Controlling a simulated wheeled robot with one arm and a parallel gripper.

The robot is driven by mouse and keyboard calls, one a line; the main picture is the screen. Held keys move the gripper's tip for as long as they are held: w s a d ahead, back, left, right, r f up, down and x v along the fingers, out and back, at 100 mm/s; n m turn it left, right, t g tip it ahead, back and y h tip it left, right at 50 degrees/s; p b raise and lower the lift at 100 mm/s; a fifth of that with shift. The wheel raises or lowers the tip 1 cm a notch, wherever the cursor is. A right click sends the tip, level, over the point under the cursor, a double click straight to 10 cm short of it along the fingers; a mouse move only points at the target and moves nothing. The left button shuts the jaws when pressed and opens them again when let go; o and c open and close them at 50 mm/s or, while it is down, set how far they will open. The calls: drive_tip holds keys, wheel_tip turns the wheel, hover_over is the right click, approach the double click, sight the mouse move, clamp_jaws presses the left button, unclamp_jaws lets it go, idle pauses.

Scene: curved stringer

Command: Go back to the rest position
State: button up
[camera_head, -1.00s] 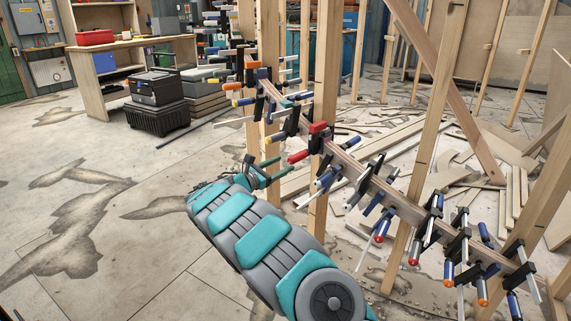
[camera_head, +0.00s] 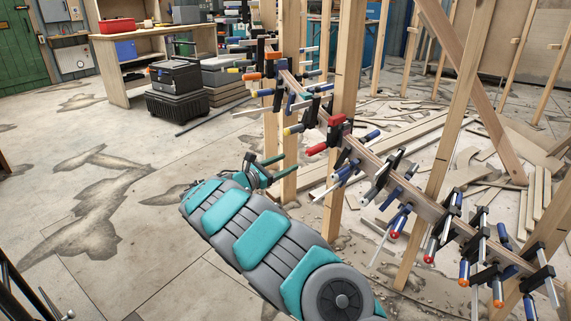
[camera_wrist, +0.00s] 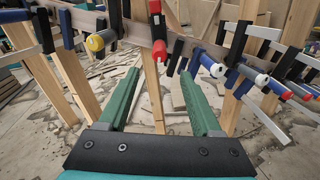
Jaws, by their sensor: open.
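My gripper (camera_head: 276,168) is at the end of my teal and grey arm, left of the curved wooden stringer (camera_head: 411,190). Its two green fingers are apart and empty; the wrist view shows my gripper (camera_wrist: 163,92) with a clear gap between them. Many clamps line the stringer. A clamp with a red handle (camera_head: 318,149) is near the gripper, and in the wrist view this red-handled clamp (camera_wrist: 159,50) is ahead, between and beyond the fingers. A clamp with a yellow handle end (camera_wrist: 96,42) is ahead on the left. No contact with a clamp is visible.
Upright wooden posts (camera_head: 343,105) support the stringer just right of my gripper. Black tool cases (camera_head: 177,92) and a workbench (camera_head: 112,75) stand at the back left. Wood scraps (camera_head: 416,135) lie behind the stringer. The floor (camera_head: 145,165) on the left is mostly clear.

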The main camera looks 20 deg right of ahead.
drive_tip(key=s+d+r+m+g, duration=0.55)
drive_tip(key=s+d, duration=0.35)
drive_tip(key=s, duration=0.2)
drive_tip(key=s+d+r+m+g+y, duration=0.15)
drive_tip(key=s+m, duration=0.25)
drive_tip(key=s, duration=0.5)
drive_tip(key=s+d+m+g+y, duration=0.2)
drive_tip(key=s+m+y, duration=0.1)
drive_tip(key=s, duration=0.6)
drive_tip(key=s+a+f+m+g+y, duration=0.1)
drive_tip(key=s+a+f+m+y, duration=0.15)
drive_tip(key=s, duration=0.45)
drive_tip(key=s+a+f+m+y, duration=0.1)
drive_tip(key=s+a+m+y, duration=0.2)
drive_tip(key=s, duration=0.5)
drive_tip(key=s+a+f+m+y, duration=0.1)
drive_tip(key=s+a+f+y, duration=0.1)
drive_tip(key=s+a, duration=0.5)
drive_tip(key=s+a+f+m+y, duration=0.1)
drive_tip(key=s+a+f+y, duration=0.2)
drive_tip(key=s+a, duration=0.4)
drive_tip(key=a+y, duration=0.1)
drive_tip(key=a, duration=0.2)
drive_tip(key=shift+s+m+t, duration=0.2)
drive_tip(key=shift+m+t, duration=0.1)
drive_tip(key=shift+d, duration=0.1)
